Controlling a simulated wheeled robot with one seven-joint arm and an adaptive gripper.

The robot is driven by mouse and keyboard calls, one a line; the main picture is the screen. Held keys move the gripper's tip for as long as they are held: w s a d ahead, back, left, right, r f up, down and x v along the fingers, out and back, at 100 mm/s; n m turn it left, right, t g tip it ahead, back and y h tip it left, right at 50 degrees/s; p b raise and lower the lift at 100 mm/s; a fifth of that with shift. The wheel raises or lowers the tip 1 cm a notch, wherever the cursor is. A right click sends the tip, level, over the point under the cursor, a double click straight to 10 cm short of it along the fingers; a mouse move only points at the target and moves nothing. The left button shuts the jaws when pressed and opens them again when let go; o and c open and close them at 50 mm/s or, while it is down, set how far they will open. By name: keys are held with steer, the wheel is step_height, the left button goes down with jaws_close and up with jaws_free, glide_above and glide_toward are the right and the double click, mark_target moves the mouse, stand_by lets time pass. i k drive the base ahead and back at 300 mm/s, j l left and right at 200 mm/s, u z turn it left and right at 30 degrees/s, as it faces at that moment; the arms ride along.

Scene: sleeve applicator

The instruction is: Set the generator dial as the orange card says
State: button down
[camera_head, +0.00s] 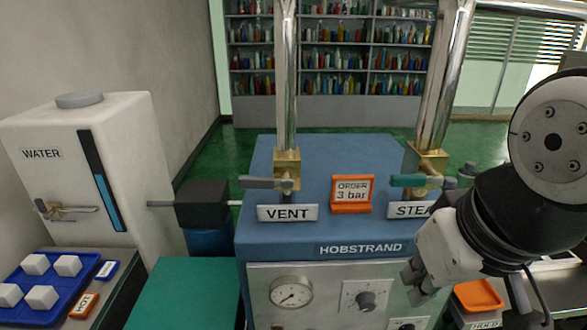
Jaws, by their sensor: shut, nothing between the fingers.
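The generator (330,225) is a blue cabinet marked HOBSTRAND with a pale front panel. Its dial (367,300) is a grey knob on a white plate on that panel. I cannot read the scale around it. The orange card (352,191) stands on top of the cabinet and reads "ORDER 3 bar". A round gauge (291,292) is left of the dial. My gripper (408,286) is in front of the panel, right of the dial and apart from it. It is shut and empty, its tips small and dark in this view.
VENT (288,213) and STEAM valves with upright pipes stand on the cabinet; my arm partly covers the STEAM sign (404,209). A white water tank (85,170) stands left. A blue tray (45,283) holds several white cubes. An orange tray (478,295) lies right.

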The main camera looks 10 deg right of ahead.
mark_target(366, 302)
steer(key=k+j+u, duration=0.8)
steer(key=k+j, duration=0.05)
steer(key=k, duration=0.1)
